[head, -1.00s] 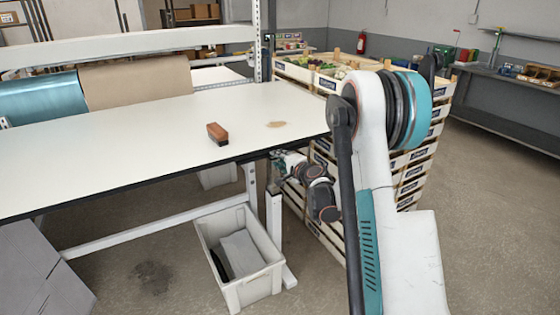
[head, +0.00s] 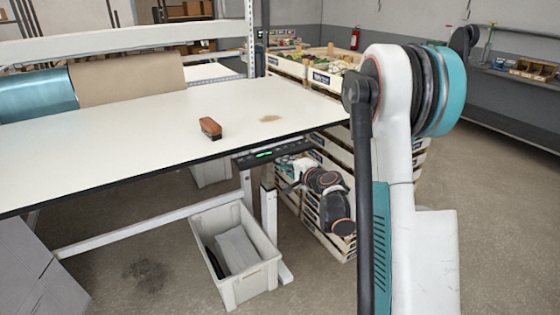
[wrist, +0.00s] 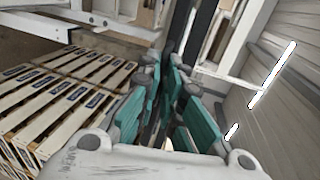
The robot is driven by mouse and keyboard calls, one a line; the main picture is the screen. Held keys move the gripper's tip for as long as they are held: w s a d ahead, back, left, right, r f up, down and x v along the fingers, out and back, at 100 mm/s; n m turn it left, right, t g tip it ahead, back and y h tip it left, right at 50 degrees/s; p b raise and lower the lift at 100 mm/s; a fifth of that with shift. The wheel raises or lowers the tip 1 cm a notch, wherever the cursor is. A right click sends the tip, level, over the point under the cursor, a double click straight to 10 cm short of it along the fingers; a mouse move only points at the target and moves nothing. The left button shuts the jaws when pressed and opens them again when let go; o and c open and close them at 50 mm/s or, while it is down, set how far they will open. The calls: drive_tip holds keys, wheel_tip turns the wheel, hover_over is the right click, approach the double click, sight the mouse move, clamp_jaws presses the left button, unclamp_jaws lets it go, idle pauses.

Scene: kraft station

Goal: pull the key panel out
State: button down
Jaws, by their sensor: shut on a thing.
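The key panel (head: 258,156) is a dark slim bar with a lit green display. In the head view it juts out under the front edge of the white-topped table (head: 130,125), near its right end. My gripper (head: 290,168) is at the panel's right end, below the table edge, and is shut on it. The fingertips are small and partly hidden there. In the wrist view the teal-padded fingers of my gripper (wrist: 166,68) come close together at their tips. The exact contact is hard to see in that view.
A brown-topped block (head: 210,128) lies on the table. A grey bin (head: 268,274) stands on the floor below, beside the table leg (head: 269,212). Stacked crates (head: 318,80) stand behind my arm. Open floor lies to the right.

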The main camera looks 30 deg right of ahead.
drive_tip(key=c, duration=1.8)
unclamp_jaws()
drive_tip(key=shift+o, duration=0.2)
drive_tip(key=shift+s, duration=0.1)
drive_tip(key=v, duration=1.1)
drive_tip(key=shift+s, duration=0.35)
drive_tip(key=shift+r, duration=0.1)
